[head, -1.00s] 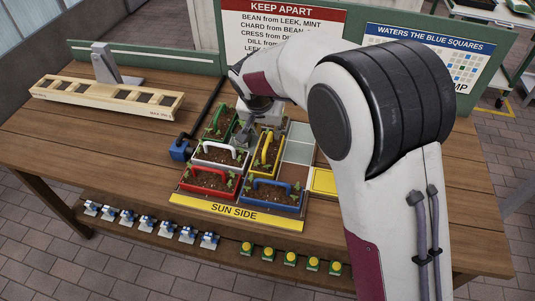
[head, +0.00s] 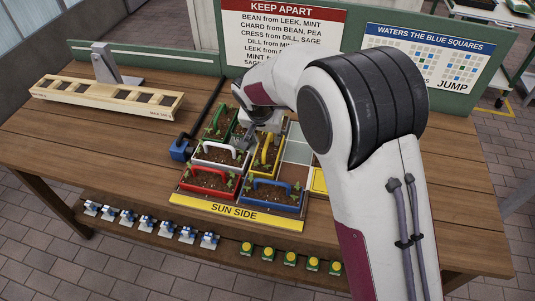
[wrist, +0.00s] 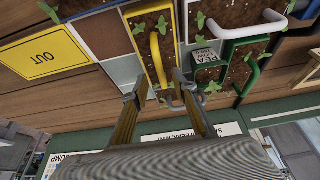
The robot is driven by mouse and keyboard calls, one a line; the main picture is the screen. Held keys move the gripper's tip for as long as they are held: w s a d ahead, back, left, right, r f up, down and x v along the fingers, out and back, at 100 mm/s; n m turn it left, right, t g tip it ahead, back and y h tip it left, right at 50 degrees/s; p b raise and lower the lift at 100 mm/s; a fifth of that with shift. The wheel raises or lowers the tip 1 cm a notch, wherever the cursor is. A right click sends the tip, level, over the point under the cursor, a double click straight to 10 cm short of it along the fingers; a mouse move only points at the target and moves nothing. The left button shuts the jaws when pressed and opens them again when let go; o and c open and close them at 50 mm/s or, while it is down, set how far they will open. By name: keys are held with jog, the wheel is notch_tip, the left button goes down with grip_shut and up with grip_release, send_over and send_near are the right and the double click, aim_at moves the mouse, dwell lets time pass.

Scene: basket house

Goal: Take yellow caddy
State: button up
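The yellow caddy (head: 266,156) stands among the other caddies on the board in the head view. It holds soil and seedlings and has a raised yellow handle. In the wrist view the yellow caddy (wrist: 151,50) is at upper middle, its handle showing near and between my finger ends. My gripper (wrist: 161,90) has its two fingers spread apart, with nothing seen clamped. In the head view my gripper (head: 247,134) is at the caddy's far left end, partly hidden by my arm. Whether the fingers touch the handle cannot be told.
Red (head: 209,180), blue (head: 274,195), white (head: 219,154) and green (head: 217,123) caddies crowd around it. Bare squares (head: 298,150) lie to its right. A wooden rack (head: 107,97) lies at left. Signs stand behind; the table's left front is clear.

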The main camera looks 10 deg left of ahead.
aim_at(267, 141)
jog(key=shift+x, duration=1.9)
jog(key=shift+s+a, duration=0.1)
grip_shut()
